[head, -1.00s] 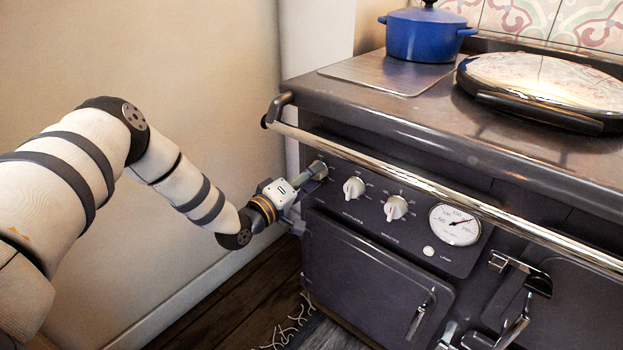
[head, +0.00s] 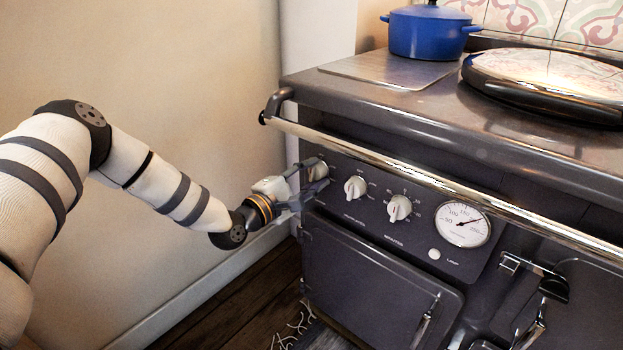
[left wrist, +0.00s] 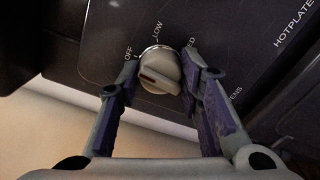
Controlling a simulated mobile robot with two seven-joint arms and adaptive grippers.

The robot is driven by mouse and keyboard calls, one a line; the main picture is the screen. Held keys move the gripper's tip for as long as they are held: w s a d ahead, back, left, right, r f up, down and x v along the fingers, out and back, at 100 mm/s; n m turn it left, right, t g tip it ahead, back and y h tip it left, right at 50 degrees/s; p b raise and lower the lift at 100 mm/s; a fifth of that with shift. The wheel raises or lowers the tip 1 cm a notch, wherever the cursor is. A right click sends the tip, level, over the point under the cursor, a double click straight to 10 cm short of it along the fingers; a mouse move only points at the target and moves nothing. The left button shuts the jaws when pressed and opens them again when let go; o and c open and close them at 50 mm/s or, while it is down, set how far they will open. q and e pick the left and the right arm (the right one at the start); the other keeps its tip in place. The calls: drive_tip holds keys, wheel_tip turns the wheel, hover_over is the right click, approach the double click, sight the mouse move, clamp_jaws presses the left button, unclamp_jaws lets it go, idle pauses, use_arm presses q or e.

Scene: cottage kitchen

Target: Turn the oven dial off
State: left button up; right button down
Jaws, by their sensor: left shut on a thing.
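The oven dial (left wrist: 162,72) is a pale round knob on the dark control panel, at the far left of a row of knobs. In the left wrist view it sits between the fingers of my left gripper (head: 317,176), which is shut on it. The words OFF and LOW show on the panel above and left of the dial, and another label is partly hidden by the right finger. A small reddish mark shows on the knob's face. I cannot tell exactly which setting it points to. In the head view the fingers partly cover the dial. My right gripper is not in view.
Two other white knobs (head: 355,187) (head: 399,208) and a round gauge (head: 462,224) are to the right. A metal rail (head: 430,178) runs above the panel. A blue pot (head: 428,33) stands on the stove. The wall (head: 170,90) is close on the left.

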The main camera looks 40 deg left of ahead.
use_arm(q)
drive_tip(key=shift+n, duration=0.9)
drive_tip(key=o, duration=1.2)
drive_tip(key=shift+c, duration=0.2)
drive_tip(key=s, duration=1.2)
drive_tip(key=shift+a, duration=0.45)
